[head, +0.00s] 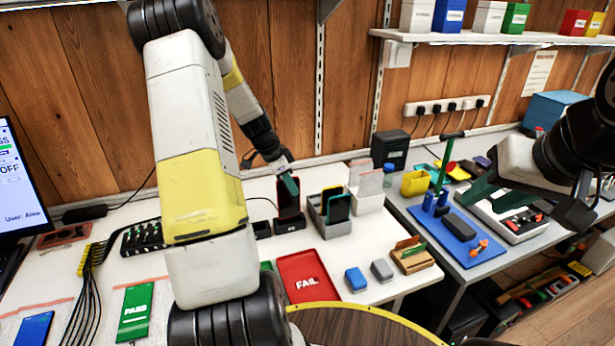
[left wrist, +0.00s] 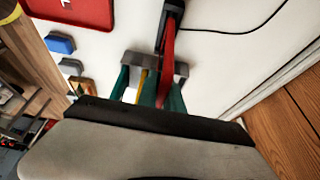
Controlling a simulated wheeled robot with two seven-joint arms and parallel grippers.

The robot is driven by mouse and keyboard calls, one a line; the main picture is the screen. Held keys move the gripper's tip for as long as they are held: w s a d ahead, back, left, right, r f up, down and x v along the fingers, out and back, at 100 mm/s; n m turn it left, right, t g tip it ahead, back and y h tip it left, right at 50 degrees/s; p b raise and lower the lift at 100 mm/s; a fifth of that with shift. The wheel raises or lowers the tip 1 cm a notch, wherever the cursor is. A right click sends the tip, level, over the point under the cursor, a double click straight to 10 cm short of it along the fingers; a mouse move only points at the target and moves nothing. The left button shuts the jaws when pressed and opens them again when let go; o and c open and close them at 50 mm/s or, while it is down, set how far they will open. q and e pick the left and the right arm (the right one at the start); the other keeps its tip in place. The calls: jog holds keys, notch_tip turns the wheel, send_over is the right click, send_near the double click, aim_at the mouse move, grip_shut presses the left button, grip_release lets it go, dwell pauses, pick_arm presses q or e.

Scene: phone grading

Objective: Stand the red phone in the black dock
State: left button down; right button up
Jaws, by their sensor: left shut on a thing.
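The red phone (head: 289,200) stands upright at the black dock (head: 291,224), its dark screen towards me in the head view. My left gripper (head: 289,185) is shut on its upper part. In the left wrist view, the red phone (left wrist: 168,48) runs from between the green fingers to the black dock (left wrist: 175,6). The phone's lower end meets the dock, but I cannot tell whether it is fully seated. My right gripper (head: 482,188) is over the right-hand bench, away from the phone. Its finger gap is unclear.
A grey rack (head: 317,214) with dark and green phones stands just right of the dock. A red FAIL tray (head: 322,291) lies in front. Blue (head: 355,279) and grey (head: 382,270) small boxes sit to the right. A blue board (head: 455,244) is on the right-hand bench.

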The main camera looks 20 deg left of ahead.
pick_arm(q)
jog(key=shift+f, duration=0.1)
jog(key=shift+f, duration=0.5)
jog(key=shift+f, duration=0.25)
dwell(0.3)
jog(key=shift+f, duration=0.45)
jog(key=shift+f, duration=0.15)
dwell(0.3)
jog(key=shift+f, duration=0.5)
jog(key=c, duration=1.4)
grip_release()
